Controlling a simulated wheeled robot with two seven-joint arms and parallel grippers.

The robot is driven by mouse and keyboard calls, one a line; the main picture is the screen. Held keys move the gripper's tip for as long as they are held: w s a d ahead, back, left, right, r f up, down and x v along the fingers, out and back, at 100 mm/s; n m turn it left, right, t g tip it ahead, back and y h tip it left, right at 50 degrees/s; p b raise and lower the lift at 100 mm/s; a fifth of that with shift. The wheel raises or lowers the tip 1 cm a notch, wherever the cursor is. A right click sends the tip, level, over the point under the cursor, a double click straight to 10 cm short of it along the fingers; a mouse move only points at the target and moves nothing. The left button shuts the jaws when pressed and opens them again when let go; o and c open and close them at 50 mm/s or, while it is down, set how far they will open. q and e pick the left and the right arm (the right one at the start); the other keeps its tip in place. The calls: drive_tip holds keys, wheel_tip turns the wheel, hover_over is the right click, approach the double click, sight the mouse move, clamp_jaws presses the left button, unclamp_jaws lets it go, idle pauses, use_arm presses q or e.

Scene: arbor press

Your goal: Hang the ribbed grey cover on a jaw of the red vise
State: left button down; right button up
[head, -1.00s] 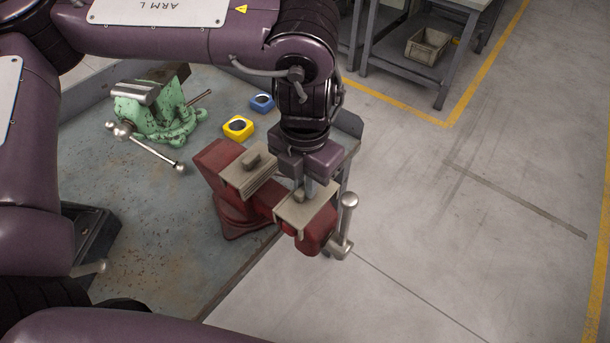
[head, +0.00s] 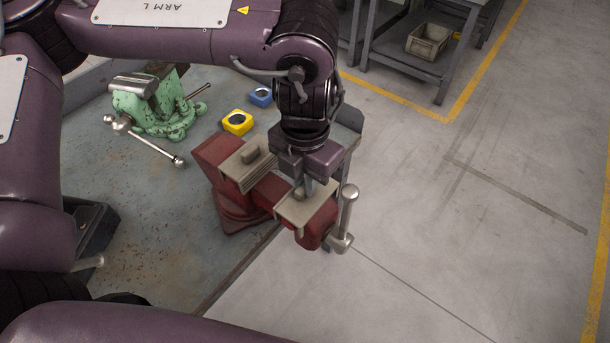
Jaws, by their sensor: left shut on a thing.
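The red vise (head: 216,153) stands at the bench corner, with its screw handle (head: 347,210) at the right end. A grey cover (head: 292,211) lies over the right, outer jaw, its flap hanging down the side. Whether it is fully seated I cannot tell. My left gripper (head: 304,189) is above that jaw, pointing down, shut on this cover's raised grip. A second grey cover (head: 236,172) with a knob sits on the left jaw, and lines like ribs show on its side. Ribs on the held cover are not clear. My right gripper is out of view.
A green vise (head: 160,110) with a long handle stands at the back left of the bench (head: 150,215). A yellow block (head: 237,123) and a blue block (head: 260,97) lie behind the red vise. Open floor lies to the right.

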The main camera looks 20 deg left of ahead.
use_arm(q)
drive_tip(key=shift+s+d, duration=0.15)
idle(0.5)
drive_tip(key=c, duration=1.3)
unclamp_jaws()
drive_tip(key=shift+c, duration=0.2)
